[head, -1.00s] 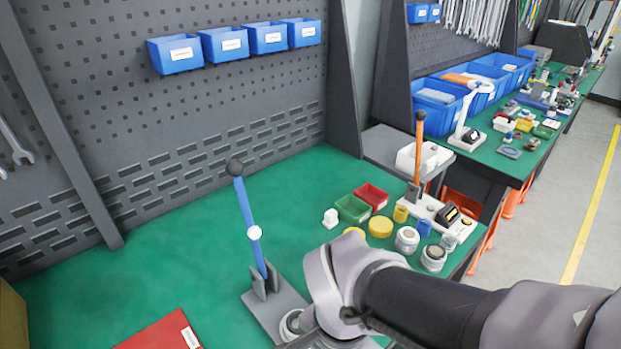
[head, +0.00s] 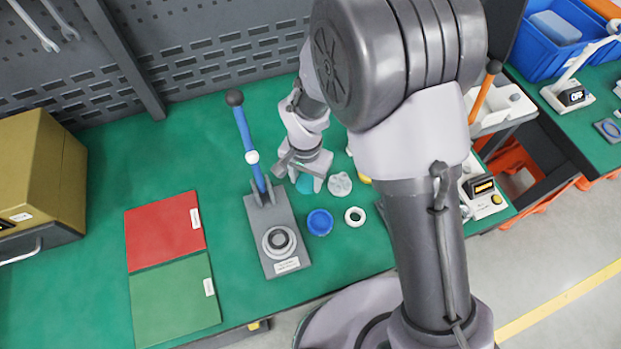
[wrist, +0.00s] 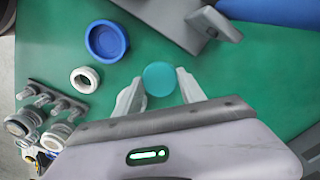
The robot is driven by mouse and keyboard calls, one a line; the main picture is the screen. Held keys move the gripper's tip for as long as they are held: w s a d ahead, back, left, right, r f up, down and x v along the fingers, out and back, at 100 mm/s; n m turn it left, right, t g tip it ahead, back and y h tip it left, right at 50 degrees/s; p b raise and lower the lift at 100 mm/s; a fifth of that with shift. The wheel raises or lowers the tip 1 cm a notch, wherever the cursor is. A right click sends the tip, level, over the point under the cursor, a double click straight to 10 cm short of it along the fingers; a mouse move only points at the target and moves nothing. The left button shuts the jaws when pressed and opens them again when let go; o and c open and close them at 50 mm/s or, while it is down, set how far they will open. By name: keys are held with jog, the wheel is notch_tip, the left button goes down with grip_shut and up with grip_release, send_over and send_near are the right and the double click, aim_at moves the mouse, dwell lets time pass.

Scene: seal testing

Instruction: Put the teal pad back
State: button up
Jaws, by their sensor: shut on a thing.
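The teal pad (head: 305,184) is a small round disc, mostly hidden by my fingers in the head view. In the wrist view the teal pad (wrist: 159,78) shows whole between the fingertips. My gripper (head: 305,178) is shut on it, low over the green bench just right of the lever press. It also shows in the wrist view (wrist: 160,88). The press has a grey base (head: 261,219), a blue lever (head: 243,132) and a round grey seat (head: 279,241). Whether the pad touches the bench I cannot tell.
A blue round cup (head: 319,222), a white ring (head: 355,216) and a pale disc (head: 340,184) are close to my gripper. A red mat (head: 165,230) and a green mat (head: 175,300) lie left of the press. A brown box (head: 35,175) stands farther left.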

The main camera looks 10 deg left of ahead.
aim_at(307, 183)
notch_tip(307, 183, down, 4)
jog(key=shift+b, duration=0.65)
jog(key=shift+r, duration=0.15)
jog(key=shift+d, duration=0.1)
jog(key=o, duration=1.3)
jog(key=shift+o, duration=0.2)
